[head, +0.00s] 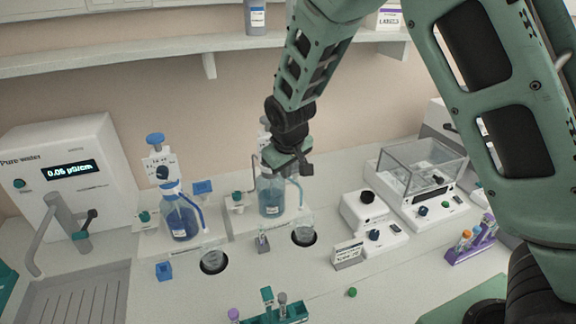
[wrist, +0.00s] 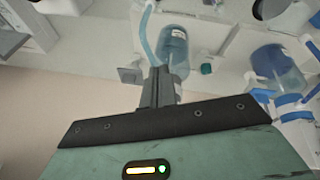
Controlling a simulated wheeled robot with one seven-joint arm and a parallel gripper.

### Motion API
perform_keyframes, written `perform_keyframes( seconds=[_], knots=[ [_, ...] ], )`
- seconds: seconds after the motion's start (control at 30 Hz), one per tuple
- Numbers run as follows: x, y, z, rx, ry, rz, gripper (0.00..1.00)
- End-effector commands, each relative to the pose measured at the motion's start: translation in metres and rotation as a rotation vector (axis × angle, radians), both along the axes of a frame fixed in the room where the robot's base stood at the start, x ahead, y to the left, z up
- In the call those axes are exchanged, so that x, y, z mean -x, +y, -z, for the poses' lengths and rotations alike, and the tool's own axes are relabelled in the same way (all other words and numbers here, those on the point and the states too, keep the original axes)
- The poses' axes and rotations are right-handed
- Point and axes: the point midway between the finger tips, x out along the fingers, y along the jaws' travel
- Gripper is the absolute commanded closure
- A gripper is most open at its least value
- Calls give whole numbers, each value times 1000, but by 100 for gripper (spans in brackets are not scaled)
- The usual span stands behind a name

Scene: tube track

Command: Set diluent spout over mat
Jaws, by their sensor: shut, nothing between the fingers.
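Two pump-top bottles of blue liquid stand on the bench; I cannot read which is the diluent. The right bottle (head: 271,196) is partly behind my gripper (head: 304,169), and its pump top is mostly hidden. Its pale blue spout (head: 296,188) curves down on the right side. A round black mat (head: 304,243) with a clear vessel on it lies right of that bottle. The left bottle (head: 181,222) has its own blue spout and a second black mat (head: 214,270) nearby. My gripper is shut and empty. In the wrist view its fingers (wrist: 160,80) are close to the right bottle's spout (wrist: 145,35); contact is unclear.
A pure-water unit (head: 65,165) stands at left. A small device with knobs (head: 372,222) and a clear-covered balance (head: 420,185) stand at right. A teal tube rack (head: 275,314), a small sign (head: 347,254) and a purple rack (head: 470,248) are in front. A shelf runs above.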

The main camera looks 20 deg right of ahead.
Motion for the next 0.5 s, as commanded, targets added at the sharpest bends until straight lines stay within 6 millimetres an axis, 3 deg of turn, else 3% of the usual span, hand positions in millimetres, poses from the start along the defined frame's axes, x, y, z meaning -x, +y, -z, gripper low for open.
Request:
perform_keyframes(
  seconds=[0.5],
  knots=[
    [-2,-5,8,-1,-1,1,100]
  ],
)
